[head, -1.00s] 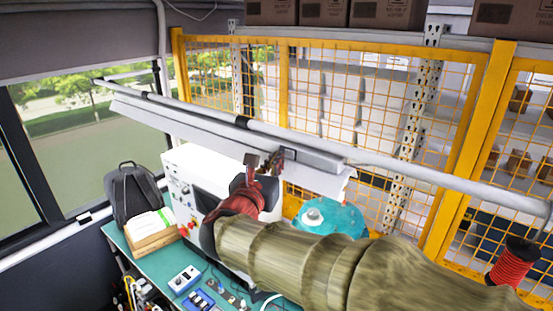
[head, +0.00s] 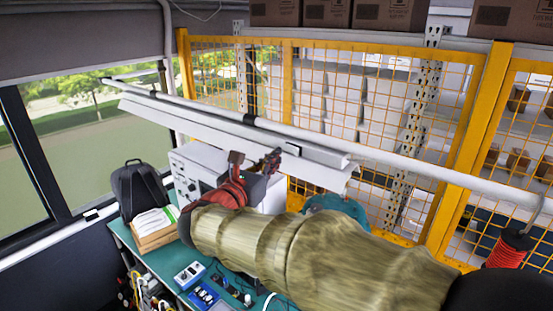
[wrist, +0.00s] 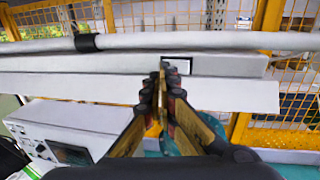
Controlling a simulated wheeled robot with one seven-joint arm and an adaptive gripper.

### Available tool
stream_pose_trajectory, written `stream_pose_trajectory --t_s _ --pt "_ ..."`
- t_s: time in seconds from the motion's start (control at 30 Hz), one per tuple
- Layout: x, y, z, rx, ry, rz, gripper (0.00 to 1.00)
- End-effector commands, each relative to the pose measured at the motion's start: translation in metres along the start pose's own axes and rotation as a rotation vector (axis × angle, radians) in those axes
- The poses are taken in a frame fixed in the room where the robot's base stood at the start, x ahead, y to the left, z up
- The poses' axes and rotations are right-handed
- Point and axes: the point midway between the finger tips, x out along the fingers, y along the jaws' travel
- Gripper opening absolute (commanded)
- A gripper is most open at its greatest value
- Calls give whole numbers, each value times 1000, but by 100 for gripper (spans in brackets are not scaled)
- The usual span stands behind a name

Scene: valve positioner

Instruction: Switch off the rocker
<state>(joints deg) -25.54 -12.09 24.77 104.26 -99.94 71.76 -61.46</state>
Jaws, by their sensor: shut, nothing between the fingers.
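The rocker (head: 292,150) is a small dark-framed rectangle on the front face of the long white light fixture (head: 325,172). In the wrist view the rocker (wrist: 180,66) shows as a black frame with a pale face. My gripper (wrist: 163,68) is shut and empty, its fingertips at the left edge of the rocker in that view. They cover part of that edge; I cannot tell whether they touch it. In the head view my gripper (head: 256,160) is just left of and below the rocker.
A white pipe (head: 400,170) runs along above the fixture. A yellow mesh fence (head: 287,80) stands behind. Below are a white instrument box (head: 192,165), a teal round object (head: 335,203), a backpack (head: 140,188) and a green bench (head: 155,262) with small devices.

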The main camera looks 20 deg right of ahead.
Motion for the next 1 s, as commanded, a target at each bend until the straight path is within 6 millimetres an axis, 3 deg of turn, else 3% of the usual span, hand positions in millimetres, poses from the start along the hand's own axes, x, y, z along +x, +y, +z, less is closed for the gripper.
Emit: stream_pose_trajectory --t_s 0.53,0.7,1.0 --pt "-86 16 -1 0 -1 2 0" --pt "-97 18 0 0 -1 0 0" --pt "-99 18 1 0 -1 -1 0"
